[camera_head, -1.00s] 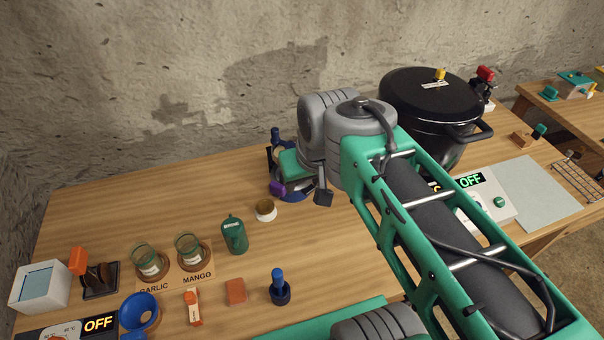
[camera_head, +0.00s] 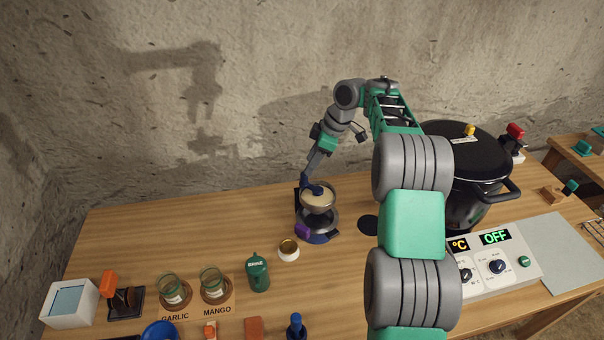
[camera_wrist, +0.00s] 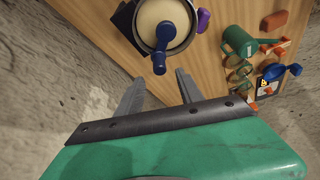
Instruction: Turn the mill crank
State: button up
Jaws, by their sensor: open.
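The mill (camera_head: 319,222) stands near the wall, with a round hopper (camera_head: 318,203) of pale contents on top and a purple part on its side. It also shows at the top of the wrist view (camera_wrist: 146,22). Its dark blue crank (camera_wrist: 160,52) lies across the hopper, with the knob end over the rim towards my gripper. My gripper (camera_wrist: 158,79) is open and empty. In the wrist view the knob end lies just beyond the fingertips, roughly in line with the gap. In the head view my gripper (camera_head: 309,174) is above the mill's back edge; contact is unclear.
A small white-rimmed cup (camera_head: 289,251) and a green brine container (camera_head: 258,273) stand front-left of the mill. Two jars sit on the garlic and mango mat (camera_head: 232,299). A black canner (camera_head: 464,150) and control panel (camera_head: 520,262) are right.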

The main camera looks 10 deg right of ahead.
jog(key=x, duration=0.6)
jog(key=shift+f+p, duration=0.25)
jog(key=shift+p, duration=0.1)
jog(key=shift+c, duration=0.2)
